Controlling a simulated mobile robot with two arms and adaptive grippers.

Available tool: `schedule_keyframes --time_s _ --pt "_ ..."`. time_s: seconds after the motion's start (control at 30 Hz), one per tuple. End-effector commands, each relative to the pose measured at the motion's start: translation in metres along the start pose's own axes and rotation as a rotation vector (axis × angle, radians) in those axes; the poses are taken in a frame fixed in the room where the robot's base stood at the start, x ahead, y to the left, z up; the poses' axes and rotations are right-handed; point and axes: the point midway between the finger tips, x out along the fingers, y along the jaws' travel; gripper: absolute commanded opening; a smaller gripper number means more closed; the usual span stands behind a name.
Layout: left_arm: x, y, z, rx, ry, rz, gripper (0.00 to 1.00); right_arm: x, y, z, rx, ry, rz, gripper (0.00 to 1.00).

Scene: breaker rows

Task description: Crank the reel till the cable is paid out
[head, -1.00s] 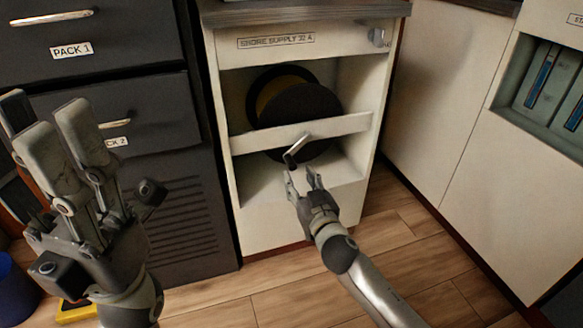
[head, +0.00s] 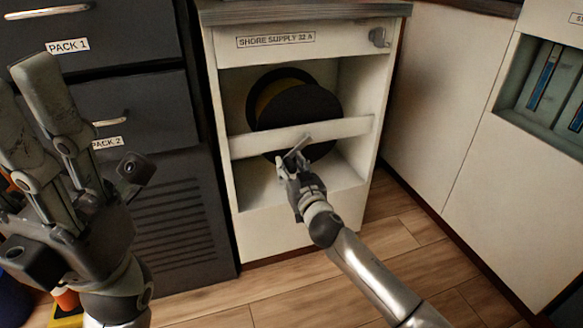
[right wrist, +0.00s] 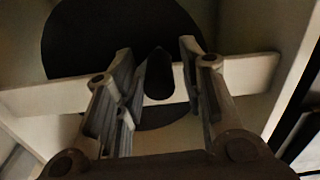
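The reel (head: 305,103) is a dark disc with a yellowish cable winding (head: 268,92) behind it, in an open bay of the white cabinet labelled SHORE SUPPLY 32 A. A white bar crosses in front of it. The crank (head: 299,146) sticks out at the bar; its dark handle (right wrist: 159,75) shows in the right wrist view between my fingers. My right gripper (head: 292,165) is open around the handle, with gaps visible on both sides. My left gripper (head: 38,95) is raised at the left, open and empty, away from the reel.
Dark drawers labelled PACK 1 (head: 68,46) and PACK 2 stand left of the bay. The white bar (head: 345,128) lies close to my right fingers. A white cabinet with a breaker recess (head: 545,85) stands at the right. The wooden floor (head: 400,235) ahead is clear.

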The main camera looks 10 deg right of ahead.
Motion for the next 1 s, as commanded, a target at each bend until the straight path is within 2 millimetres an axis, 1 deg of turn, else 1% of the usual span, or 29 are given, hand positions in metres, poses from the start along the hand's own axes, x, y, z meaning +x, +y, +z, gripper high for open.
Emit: schedule_keyframes --time_s 0.03,0.23,0.67,0.87,1.0 --pt "0.0 0.0 0.0 0.0 0.0 0.0 0.4 0.0 0.0 0.0 0.0 0.0 0.0 0.26" --pt "0.0 0.0 0.0 0.0 0.0 0.0 0.4 0.0 0.0 0.0 0.0 0.0 0.0 0.01" --pt "0.001 0.0 0.0 -0.001 0.002 0.0 0.4 0.0 0.001 0.002 -0.022 -0.001 0.0 0.0" --pt "0.002 -0.001 -0.001 -0.001 0.004 -0.002 0.4 0.0 0.005 0.007 -0.106 -0.001 0.001 0.0" --pt "0.001 -0.001 0.0 -0.002 -0.003 -0.007 0.4 -0.001 0.011 0.013 -0.208 -0.003 0.001 0.0"
